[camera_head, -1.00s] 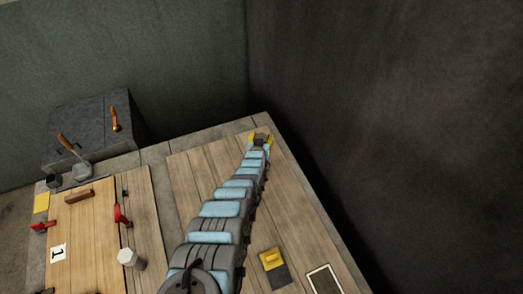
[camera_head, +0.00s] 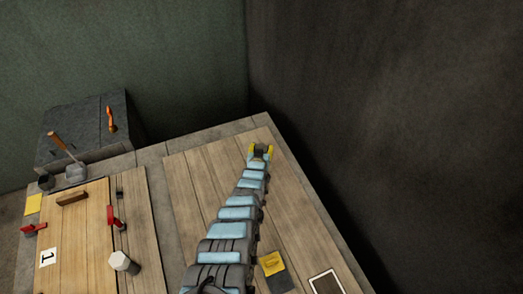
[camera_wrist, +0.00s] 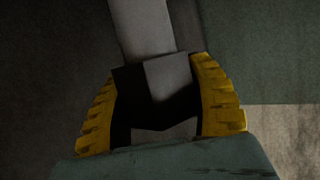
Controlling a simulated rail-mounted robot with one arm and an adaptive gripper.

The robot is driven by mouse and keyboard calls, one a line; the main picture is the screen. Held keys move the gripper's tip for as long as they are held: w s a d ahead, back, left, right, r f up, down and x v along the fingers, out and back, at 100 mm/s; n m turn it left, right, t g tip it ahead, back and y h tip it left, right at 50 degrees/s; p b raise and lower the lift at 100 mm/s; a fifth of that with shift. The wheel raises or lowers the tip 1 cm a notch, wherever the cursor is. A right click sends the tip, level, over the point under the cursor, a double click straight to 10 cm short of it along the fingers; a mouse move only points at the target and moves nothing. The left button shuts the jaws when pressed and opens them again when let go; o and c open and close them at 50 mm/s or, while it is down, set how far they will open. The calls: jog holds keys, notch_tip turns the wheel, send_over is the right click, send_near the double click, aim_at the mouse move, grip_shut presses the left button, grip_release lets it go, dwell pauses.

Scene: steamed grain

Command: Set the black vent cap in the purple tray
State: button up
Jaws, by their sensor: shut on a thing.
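My gripper (camera_head: 260,147) has yellow fingers and is at the far end of the wooden worktop in the head view. It is shut on a small dark block (camera_head: 261,153), which looks like the black vent cap. In the wrist view the yellow fingers (camera_wrist: 157,78) flank this black block (camera_wrist: 130,90), which has a greyer face. A pale grey bar (camera_wrist: 142,28) shows above the block; I cannot tell whether it belongs to it. I cannot tell the gripper's height above the worktop. I see no purple tray in either view.
A dark box (camera_head: 75,130) stands at the back left. A hexagonal pale piece (camera_head: 122,261), red clamps (camera_head: 115,218) and a wooden block (camera_head: 72,198) are on the left boards. A yellow piece (camera_head: 271,263) and white-rimmed dark panel (camera_head: 326,283) lie at front right. A dark wall (camera_head: 400,120) rises at right.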

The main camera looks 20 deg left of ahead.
jog(key=o, duration=1)
jog(key=shift+a+f, duration=0.1)
jog(key=shift+f, duration=0.05)
